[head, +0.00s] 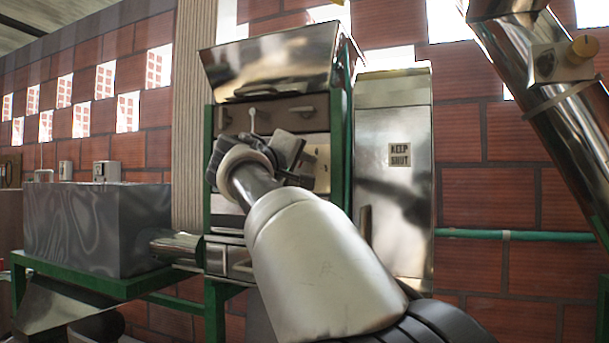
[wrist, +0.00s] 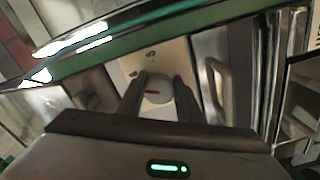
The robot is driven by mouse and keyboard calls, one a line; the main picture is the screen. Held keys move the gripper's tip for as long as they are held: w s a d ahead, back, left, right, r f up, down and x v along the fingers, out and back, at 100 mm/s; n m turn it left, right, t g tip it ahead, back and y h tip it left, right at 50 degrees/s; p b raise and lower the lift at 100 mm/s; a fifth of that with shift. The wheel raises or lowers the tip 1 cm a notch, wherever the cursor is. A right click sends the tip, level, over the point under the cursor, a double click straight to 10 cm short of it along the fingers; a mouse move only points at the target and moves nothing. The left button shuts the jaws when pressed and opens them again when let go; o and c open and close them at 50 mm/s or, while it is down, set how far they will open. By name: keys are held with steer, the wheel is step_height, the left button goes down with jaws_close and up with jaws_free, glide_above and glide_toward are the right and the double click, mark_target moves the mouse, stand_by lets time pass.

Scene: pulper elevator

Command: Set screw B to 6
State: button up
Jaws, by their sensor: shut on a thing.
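In the wrist view, a round pale knob (wrist: 158,88) with a short red mark sits on a cream dial plate (wrist: 147,60). Dark figures are printed on the plate above the knob, too small to read surely. My gripper (wrist: 160,92) has its two dark fingers on either side of the knob, shut on it. I cannot read a screw letter, so I cannot tell which screw this is. In the head view, my gripper (head: 290,158) is at the front of the steel machine (head: 270,75), and my arm hides the knob and much of the lower front.
A steel cabinet (head: 395,115) marked "KEEP SHUT" stands right of the machine. A green post (head: 347,130) runs up beside it. A grey tank (head: 95,228) stands left.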

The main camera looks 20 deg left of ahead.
steer(key=shift+r+m, duration=0.1)
steer(key=shift+m, duration=0.3)
steer(key=o, duration=1)
steer(key=shift+s, duration=0.25)
steer(key=s+b, duration=0.1)
steer(key=s, duration=0.4)
steer(key=s+a+b, duration=0.1)
steer(key=s, duration=0.5)
steer(key=s+b, duration=0.1)
steer(key=s, duration=0.5)
steer(key=shift+a, duration=0.2)
steer(key=shift+w, duration=0.1)
